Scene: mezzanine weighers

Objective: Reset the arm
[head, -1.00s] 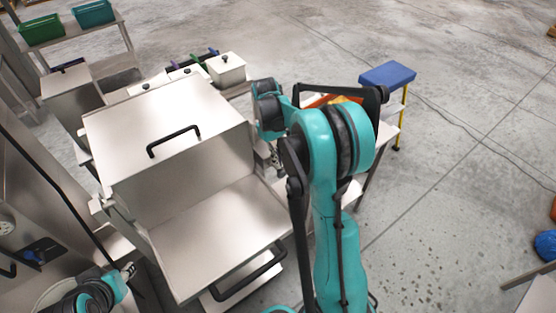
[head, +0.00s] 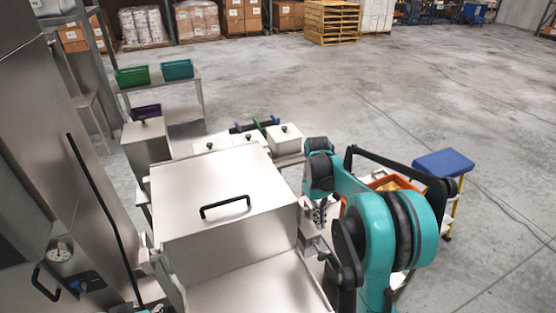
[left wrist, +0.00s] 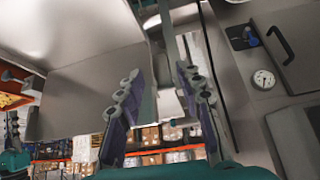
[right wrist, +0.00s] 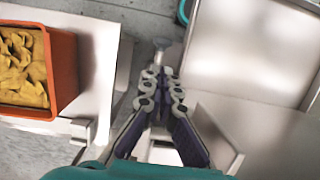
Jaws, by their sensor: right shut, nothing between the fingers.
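My right arm (head: 385,225) is teal and black, bent beside the steel weigher on its right. Its gripper (head: 320,213) hangs small and partly hidden at the weigher's right side in the head view. In the right wrist view, the right gripper (right wrist: 160,80) has its fingers close together, with nothing held, between an orange bin (right wrist: 66,65) and a steel tray. My left gripper (left wrist: 158,74) shows in the left wrist view with its purple-grey fingers wide apart and empty, close to steel panels. In the head view only a sliver of the left arm shows at the bottom edge.
The steel weigher (head: 215,185) with a black-handled lid fills the middle. White lidded boxes (head: 285,137) stand behind it. A steel cabinet with a gauge (head: 60,252) stands at the left. A blue-topped stool (head: 444,164) is at the right. Open concrete floor lies beyond.

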